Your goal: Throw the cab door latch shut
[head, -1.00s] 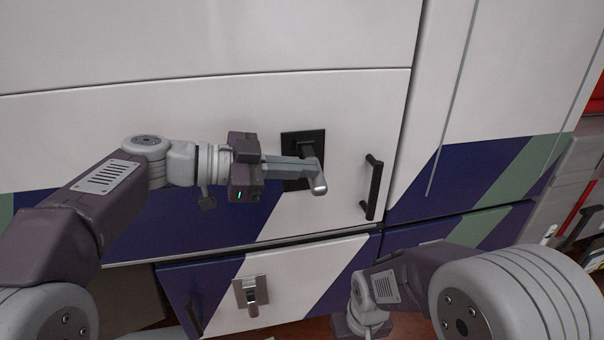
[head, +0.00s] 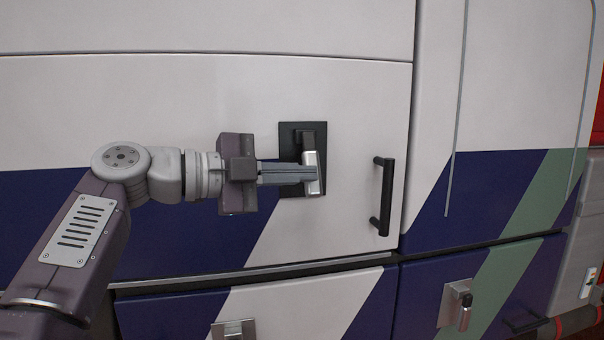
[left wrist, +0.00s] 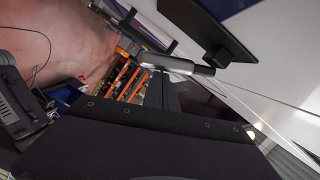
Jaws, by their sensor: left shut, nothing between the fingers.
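The cab door latch (head: 311,172) is a silver-tipped lever on a square black plate (head: 291,188), set in the white and blue cab door (head: 180,110). The lever hangs down from its pivot near the top of the plate. My left gripper (head: 308,173) comes in from the left with its fingers shut and empty, its tips at the lever's silver part. In the left wrist view the lever (left wrist: 168,63) lies across the fingertips, close to the black plate (left wrist: 212,32). Whether they touch is hard to tell. My right gripper is out of view.
A black vertical door handle (head: 384,196) stands right of the latch. Lower compartments carry other silver latches, one at bottom left (head: 234,330) and one at right (head: 457,304). A grey unit stands at the far right.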

